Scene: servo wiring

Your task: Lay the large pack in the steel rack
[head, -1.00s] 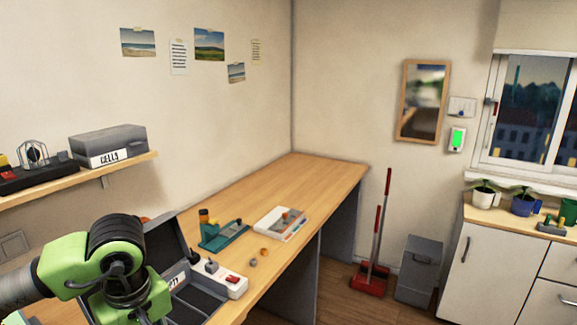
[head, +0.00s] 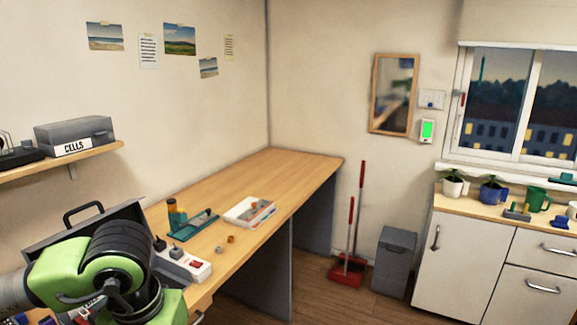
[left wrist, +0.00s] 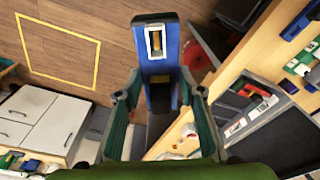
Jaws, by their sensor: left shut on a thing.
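In the head view my left arm fills the lower left, and the fingers and pack are hidden or out of frame. I cannot make out a steel rack in either view. My right gripper is not in view.
An open dark case (head: 108,218) and a power strip (head: 183,262) lie on the wooden bench (head: 300,175) beside my arm. A white tray (head: 238,217) is further back. A broom and red dustpan (head: 346,272) and a grey bin (head: 394,262) stand on the floor. A yellow square (left wrist: 97,68) marks the floor.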

